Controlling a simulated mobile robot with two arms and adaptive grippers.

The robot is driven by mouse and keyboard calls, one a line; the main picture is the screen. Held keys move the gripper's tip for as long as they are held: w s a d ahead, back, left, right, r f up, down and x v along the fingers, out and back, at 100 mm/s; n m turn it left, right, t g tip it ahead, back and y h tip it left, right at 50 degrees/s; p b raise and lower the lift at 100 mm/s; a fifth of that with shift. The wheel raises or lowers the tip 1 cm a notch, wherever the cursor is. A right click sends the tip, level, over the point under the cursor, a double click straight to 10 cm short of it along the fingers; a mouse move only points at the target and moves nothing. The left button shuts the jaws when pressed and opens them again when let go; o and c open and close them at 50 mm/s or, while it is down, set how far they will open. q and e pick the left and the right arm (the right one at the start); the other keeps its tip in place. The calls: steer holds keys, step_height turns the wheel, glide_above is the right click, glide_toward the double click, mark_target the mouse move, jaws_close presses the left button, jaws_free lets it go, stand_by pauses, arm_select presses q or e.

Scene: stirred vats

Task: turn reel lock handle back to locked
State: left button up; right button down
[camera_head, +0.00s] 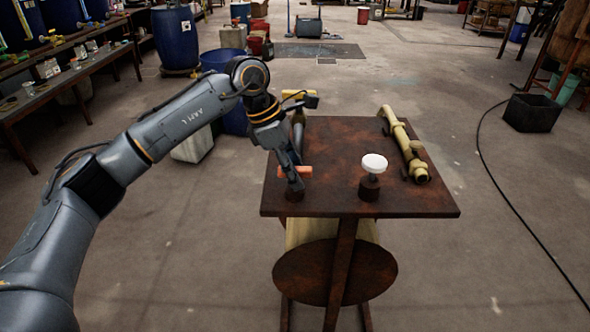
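A small orange handle (306,170) stands at the left of the rust-brown stand top (335,203), above a dark round post (292,203). My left gripper (293,182) points down in front of the handle, and orange shows on both sides of its fingers. It overlaps the handle in this view; I cannot tell whether the fingers are closed on it or only beside it. A white round knob (374,163) sits on a similar post to the right. A reel with a rusty round end (335,272) hangs under the top. My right gripper is not in view.
A yellow pipe piece (403,144) lies along the right edge of the stand top; another fitting behind my gripper is partly hidden. A black cable (497,186) runs over the floor at right, by a black bin (531,112). Floor around the stand is mostly clear.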

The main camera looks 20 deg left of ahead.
arm_select(q)
steer(key=v, duration=1.2)
stand_by(0.3)
